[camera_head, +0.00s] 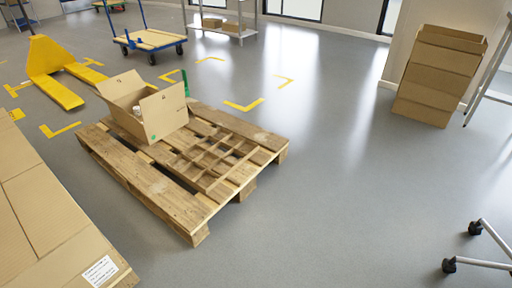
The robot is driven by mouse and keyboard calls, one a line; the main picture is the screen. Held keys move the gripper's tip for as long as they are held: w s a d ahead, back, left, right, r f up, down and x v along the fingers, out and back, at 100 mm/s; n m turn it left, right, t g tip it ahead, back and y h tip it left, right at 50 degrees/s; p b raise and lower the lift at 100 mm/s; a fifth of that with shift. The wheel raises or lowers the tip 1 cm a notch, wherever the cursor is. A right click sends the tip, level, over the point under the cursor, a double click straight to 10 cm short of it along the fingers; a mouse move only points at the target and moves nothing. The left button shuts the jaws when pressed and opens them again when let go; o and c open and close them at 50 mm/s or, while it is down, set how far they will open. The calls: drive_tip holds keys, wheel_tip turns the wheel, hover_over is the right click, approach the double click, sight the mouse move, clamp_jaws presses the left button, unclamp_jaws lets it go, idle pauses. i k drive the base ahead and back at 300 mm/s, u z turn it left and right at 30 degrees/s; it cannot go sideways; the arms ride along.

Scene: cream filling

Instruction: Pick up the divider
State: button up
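The divider (209,161) appears as a brown cardboard grid lying flat on the wooden pallet (165,206), right of the open box. Its colour is close to the wood, so its exact edges are hard to tell. An open cardboard box (163,115) with raised flaps stands on the back left part of the pallet. Something small and white (137,110) shows inside it; the rest of its inside is hidden. My gripper is not in view.
Large cardboard boxes (40,215) fill the lower left. A yellow pallet jack (50,60) and a blue trolley (150,40) stand behind. Stacked cardboard (437,80) leans at the back right. Wheeled metal legs (480,262) show at lower right. The floor right of the pallet is clear.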

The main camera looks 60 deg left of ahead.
sight(194, 162)
drive_tip(key=u, duration=1.7)
drive_tip(key=i, duration=2.3)
drive_tip(key=u, duration=0.95)
drive_tip(key=i, duration=0.4)
drive_tip(key=u, duration=0.25)
